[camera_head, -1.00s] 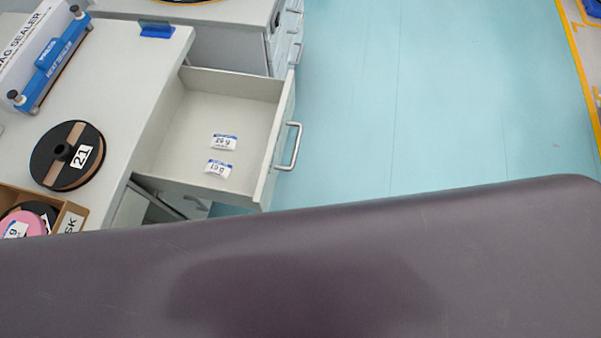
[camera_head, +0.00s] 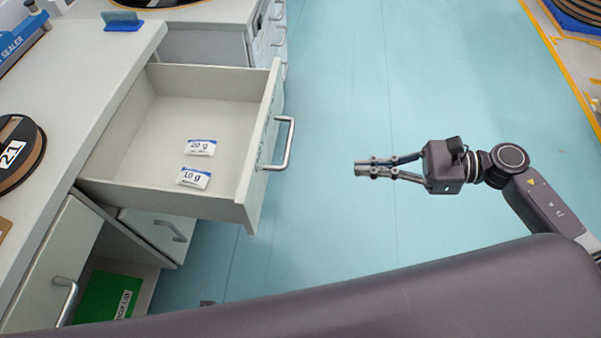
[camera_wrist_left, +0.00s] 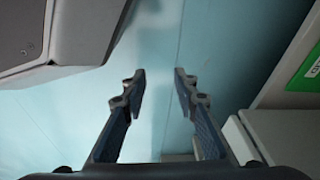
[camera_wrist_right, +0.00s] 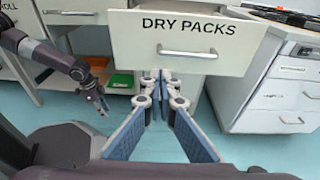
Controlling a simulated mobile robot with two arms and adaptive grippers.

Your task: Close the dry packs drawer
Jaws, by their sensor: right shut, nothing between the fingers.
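The dry packs drawer (camera_head: 120,192) stands pulled far out of the bench, with two small packs marked 20 g (camera_head: 200,147) and 10 g (camera_head: 193,178) inside. Its front (camera_wrist_right: 222,38), lettered DRY PACKS, and its metal handle (camera_wrist_right: 188,52) face my right wrist camera. My right gripper (camera_head: 358,168) is shut and empty, right of the handle and apart from it, pointing towards the drawer. My left gripper (camera_wrist_left: 158,80) has its fingers apart with nothing between them. It also shows low at the left in the right wrist view (camera_wrist_right: 101,104).
The bench top (camera_head: 75,100) holds a spool marked 21 (camera_head: 18,155) and a blue holder (camera_head: 122,22). Below the drawer are a cabinet door (camera_head: 50,262) and a green box (camera_head: 108,297). Open blue floor lies right of the drawer.

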